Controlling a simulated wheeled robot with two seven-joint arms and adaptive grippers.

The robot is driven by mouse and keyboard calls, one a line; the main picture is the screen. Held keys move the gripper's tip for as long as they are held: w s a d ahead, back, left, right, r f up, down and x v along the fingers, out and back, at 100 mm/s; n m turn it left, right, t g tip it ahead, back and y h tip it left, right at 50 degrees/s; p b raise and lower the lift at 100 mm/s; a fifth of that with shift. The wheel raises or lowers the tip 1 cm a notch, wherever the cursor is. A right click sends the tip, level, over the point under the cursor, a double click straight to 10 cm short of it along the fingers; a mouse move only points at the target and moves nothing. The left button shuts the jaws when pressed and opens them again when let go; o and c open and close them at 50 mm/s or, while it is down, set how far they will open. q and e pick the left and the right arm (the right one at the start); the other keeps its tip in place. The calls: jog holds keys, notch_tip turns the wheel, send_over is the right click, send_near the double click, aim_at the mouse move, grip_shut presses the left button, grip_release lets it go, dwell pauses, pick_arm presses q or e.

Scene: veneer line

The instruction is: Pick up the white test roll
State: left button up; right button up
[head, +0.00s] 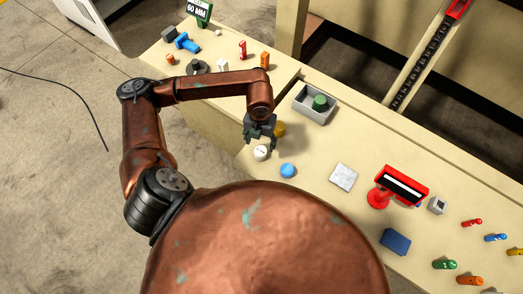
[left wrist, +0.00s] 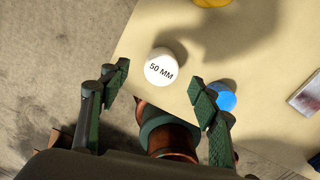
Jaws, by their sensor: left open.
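The white test roll (head: 261,153) stands near the table's edge. In the left wrist view the white roll (left wrist: 160,66) shows a round top marked "50 MM". My left gripper (head: 262,138) is open and empty, close above and just beyond the roll in the head view. In the left wrist view the open fingers of my left gripper (left wrist: 157,82) lie on either side of the roll in the picture. I see no contact with it. My right gripper is not in view.
A blue roll (head: 287,170) stands right of the white one, and a yellow roll (head: 279,129) stands behind it. A grey bin (head: 301,111) holds a green roll (head: 319,102). A pale square slab (head: 343,177) and a red stand (head: 379,198) are farther right.

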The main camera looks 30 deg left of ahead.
aim_at(261, 150)
pick_arm(q)
notch_tip(261, 150, down, 7)
jog(key=shift+s+d+r+p, duration=0.1)
jog(key=shift+s+d+p, duration=0.05)
jog(key=shift+p, duration=0.4)
jog(key=shift+c, duration=0.3)
jog(key=c, duration=1.4)
